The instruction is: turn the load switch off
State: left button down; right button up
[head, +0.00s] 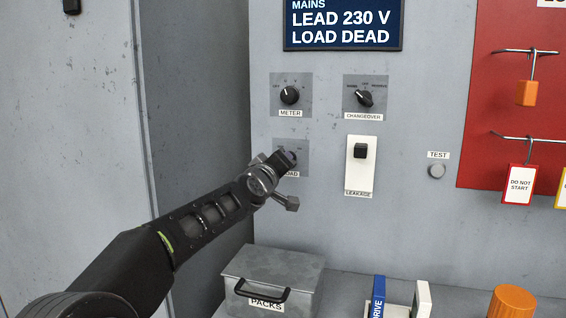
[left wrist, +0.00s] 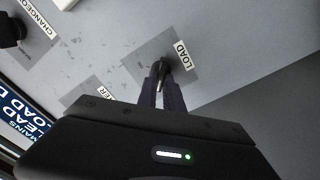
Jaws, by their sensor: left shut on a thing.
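The load switch is a dark knob on a grey square plate (head: 303,163) on the cabinet panel, below the meter knob. In the head view my left gripper (head: 288,158) is at the plate and hides most of the knob and part of its label. In the left wrist view the load knob (left wrist: 158,68) is between the fingertips of my left gripper (left wrist: 160,84), with the LOAD label (left wrist: 182,56) beside it. The left gripper is shut on the knob. The knob's pointer direction cannot be read clearly. My right gripper is in neither view.
Above are the meter knob (head: 290,95) and changeover knob (head: 364,98). A leakage switch (head: 360,151) and test button (head: 437,171) are to the right. A grey packs box (head: 272,274) stands below.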

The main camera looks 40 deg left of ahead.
pick_arm(q)
jog(key=c, duration=1.5)
grip_release()
jog(key=v, duration=0.7)
jog(key=shift+s+d, duration=0.1)
jog(key=shift+s, duration=0.3)
jog(key=shift+f, duration=0.1)
